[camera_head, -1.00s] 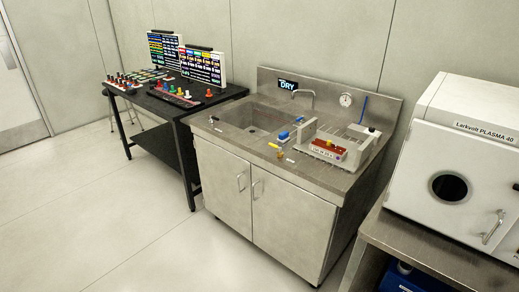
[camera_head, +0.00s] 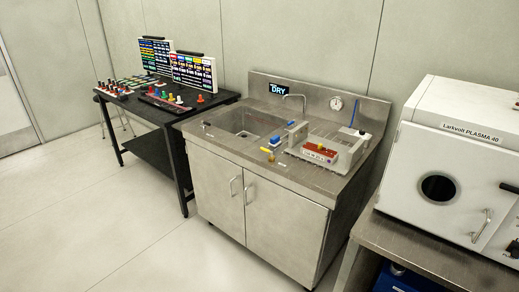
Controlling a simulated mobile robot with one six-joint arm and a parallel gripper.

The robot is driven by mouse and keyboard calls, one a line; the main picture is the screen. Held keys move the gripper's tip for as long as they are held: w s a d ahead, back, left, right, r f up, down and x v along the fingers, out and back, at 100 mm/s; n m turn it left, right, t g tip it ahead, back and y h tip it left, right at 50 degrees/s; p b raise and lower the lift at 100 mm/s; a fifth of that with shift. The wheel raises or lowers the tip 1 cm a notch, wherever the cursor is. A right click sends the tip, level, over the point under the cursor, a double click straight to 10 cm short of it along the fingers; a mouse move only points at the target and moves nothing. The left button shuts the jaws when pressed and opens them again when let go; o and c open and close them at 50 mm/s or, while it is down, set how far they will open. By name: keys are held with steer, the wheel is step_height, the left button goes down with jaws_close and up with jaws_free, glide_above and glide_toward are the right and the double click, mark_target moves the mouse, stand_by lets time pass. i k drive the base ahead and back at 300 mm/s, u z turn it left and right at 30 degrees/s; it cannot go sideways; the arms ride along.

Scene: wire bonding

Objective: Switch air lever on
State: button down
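A stainless sink bench (camera_head: 290,205) stands in the middle of the camera_head view. On its worktop, right of the basin, are small fittings: a blue-handled one (camera_head: 274,141) and a yellow lever (camera_head: 266,149) pointing left. A grey fixture (camera_head: 345,148) with a red-and-yellow part (camera_head: 320,149) on its front stands to their right. I cannot tell which fitting is the air lever; any labels are too small to read. My gripper is not in view.
A sign reading DRY (camera_head: 279,90), a tap (camera_head: 295,98) and a round gauge (camera_head: 336,103) are at the bench back. A black table (camera_head: 150,115) is at left. A white plasma machine (camera_head: 455,165) stands at right. The floor (camera_head: 110,225) in front is clear.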

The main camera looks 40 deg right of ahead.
mark_target(266, 150)
steer(key=i, duration=0.9)
steer(key=u, duration=0.05)
